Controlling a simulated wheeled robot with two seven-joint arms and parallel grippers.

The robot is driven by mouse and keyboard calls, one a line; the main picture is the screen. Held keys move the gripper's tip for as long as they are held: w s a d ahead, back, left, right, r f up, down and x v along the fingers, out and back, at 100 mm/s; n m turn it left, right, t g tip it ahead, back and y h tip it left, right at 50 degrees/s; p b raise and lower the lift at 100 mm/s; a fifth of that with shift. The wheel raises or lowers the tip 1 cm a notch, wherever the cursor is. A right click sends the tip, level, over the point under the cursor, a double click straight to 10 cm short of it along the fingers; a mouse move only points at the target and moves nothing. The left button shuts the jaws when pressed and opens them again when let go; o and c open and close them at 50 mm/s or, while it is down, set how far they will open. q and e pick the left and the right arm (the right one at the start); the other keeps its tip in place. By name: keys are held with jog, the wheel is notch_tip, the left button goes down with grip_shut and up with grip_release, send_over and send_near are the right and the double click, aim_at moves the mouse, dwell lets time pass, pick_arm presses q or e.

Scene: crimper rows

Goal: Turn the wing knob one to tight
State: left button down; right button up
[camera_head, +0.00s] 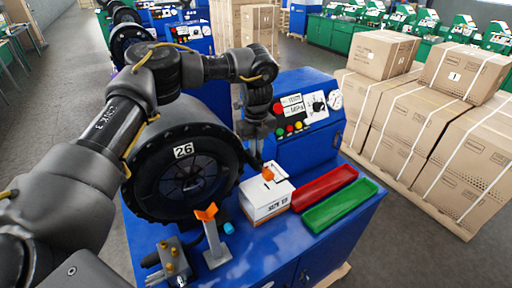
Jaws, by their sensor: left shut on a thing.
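My left gripper (262,158) reaches down from above over a white box-shaped block (266,198) with dark print on the blue bench. It is shut on a small orange piece (268,174), seemingly a wing knob, at the top of the block. The fingers partly hide this piece, and its turn angle is too small to read. Another orange wing-shaped piece (206,212) tops a grey upright post (214,243), apart from the gripper. No label shows which is knob one. My right gripper is not in view.
A big black ring marked 26 (184,152) stands left of the block. Red (324,188) and green (340,206) trays lie to its right. A control panel (302,112) rises behind. Brass fittings (170,258) sit at front left. Stacked cartons (420,120) stand at right.

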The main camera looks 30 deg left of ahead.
pick_arm(q)
jog(key=m, duration=0.3)
jog(key=shift+m, duration=0.4)
jog(key=m, duration=0.4)
jog(key=shift+m, duration=0.3)
jog(key=m, duration=0.5)
jog(key=shift+m, duration=1.9)
jog(key=c, duration=1.5)
grip_release()
